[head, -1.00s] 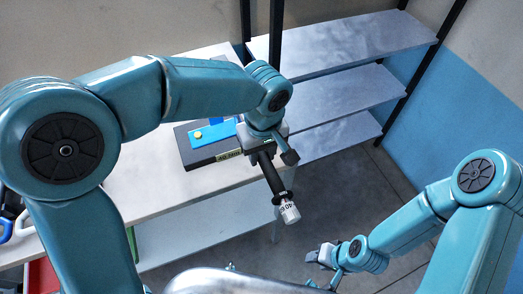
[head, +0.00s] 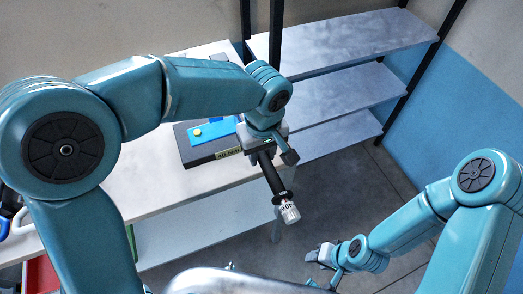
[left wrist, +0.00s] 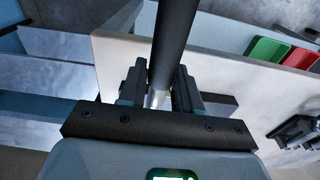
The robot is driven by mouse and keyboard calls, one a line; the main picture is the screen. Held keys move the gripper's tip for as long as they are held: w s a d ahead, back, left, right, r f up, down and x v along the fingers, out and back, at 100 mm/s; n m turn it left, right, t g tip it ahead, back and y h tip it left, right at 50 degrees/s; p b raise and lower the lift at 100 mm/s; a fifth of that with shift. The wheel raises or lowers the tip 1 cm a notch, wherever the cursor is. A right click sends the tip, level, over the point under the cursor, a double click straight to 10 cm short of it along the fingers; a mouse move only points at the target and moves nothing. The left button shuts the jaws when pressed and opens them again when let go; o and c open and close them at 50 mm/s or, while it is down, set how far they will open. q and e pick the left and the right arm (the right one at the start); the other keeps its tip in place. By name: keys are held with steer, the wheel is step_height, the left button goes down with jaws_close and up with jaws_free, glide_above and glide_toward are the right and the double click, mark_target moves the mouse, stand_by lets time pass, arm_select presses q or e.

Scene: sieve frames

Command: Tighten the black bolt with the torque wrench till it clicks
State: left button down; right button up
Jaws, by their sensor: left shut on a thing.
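My left gripper (head: 268,140) is shut on the torque wrench (head: 270,175). The wrench's black handle slants down to the right, past the table edge, and ends in a silver cap with a 40 marking. The left wrist view shows its dark shaft (left wrist: 174,42) between the jaws (left wrist: 160,92). The wrench's head is hidden behind my gripper. A dark block (head: 200,160) with a blue plate (head: 215,131) and a yellow-headed bolt (head: 197,132) lies beside my gripper. I cannot make out the black bolt. My right gripper (head: 325,256) is low at right, away from the table; its jaws are unclear.
The white table (head: 150,190) has bare room left of the block. A grey shelf unit (head: 340,95) stands behind at right. Green (left wrist: 267,50) and red (left wrist: 300,58) bins show in the left wrist view. Open floor lies to the right.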

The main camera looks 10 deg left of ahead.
arm_select(q)
steer(key=shift+s+a+r+m, duration=0.1)
steer(key=shift+s+a+m, duration=0.2)
steer(key=shift+a+m, duration=0.25)
steer(key=shift+a, duration=0.15)
stand_by(0.4)
steer(key=shift+s+a+m, duration=0.3)
steer(key=shift+a+m, duration=0.15)
steer(key=shift+a, duration=0.05)
stand_by(0.3)
steer(key=shift+s+a+m, duration=0.2)
steer(key=shift+a+m, duration=0.2)
steer(key=shift+a, duration=0.35)
